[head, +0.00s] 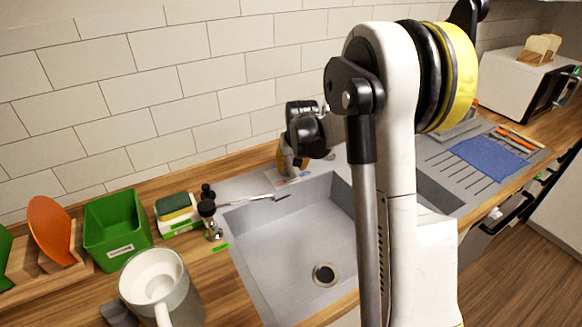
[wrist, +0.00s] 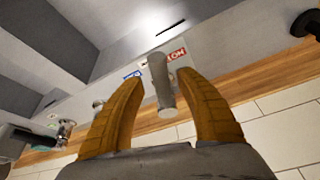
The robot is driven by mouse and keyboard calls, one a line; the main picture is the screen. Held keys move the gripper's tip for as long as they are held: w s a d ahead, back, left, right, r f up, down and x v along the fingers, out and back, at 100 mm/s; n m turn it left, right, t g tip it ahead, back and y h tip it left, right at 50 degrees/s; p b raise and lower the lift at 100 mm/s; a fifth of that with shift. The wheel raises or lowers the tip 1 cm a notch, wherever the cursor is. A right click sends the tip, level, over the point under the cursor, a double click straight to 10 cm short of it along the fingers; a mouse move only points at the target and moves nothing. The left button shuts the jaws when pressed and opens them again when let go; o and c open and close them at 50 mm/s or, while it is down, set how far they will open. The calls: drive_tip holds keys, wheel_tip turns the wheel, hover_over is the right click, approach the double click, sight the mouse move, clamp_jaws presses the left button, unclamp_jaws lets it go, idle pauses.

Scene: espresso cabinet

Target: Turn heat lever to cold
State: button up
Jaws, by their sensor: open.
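The grey heat lever (wrist: 161,85) stands between the open fingers of my gripper (wrist: 160,90) in the wrist view, with its rounded end towards the palm. A gap shows on each side of it, so neither finger clearly touches it. A red label (wrist: 176,55) lies to the right of its base and a blue label (wrist: 132,74) to the left. In the head view my gripper (head: 290,162) is at the back edge of the sink, and my arm hides most of the lever there.
The grey sink basin (head: 290,245) is empty. The tiled wall (head: 190,90) is close behind my gripper. A sponge holder (head: 178,214), a green bin (head: 117,231) and a grey-white pitcher (head: 160,285) stand to the left. A blue cloth (head: 488,160) lies on the drainboard at right.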

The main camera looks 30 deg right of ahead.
drive_tip(key=s+a, duration=0.3)
drive_tip(key=s, duration=0.9)
drive_tip(key=shift+r, duration=0.3)
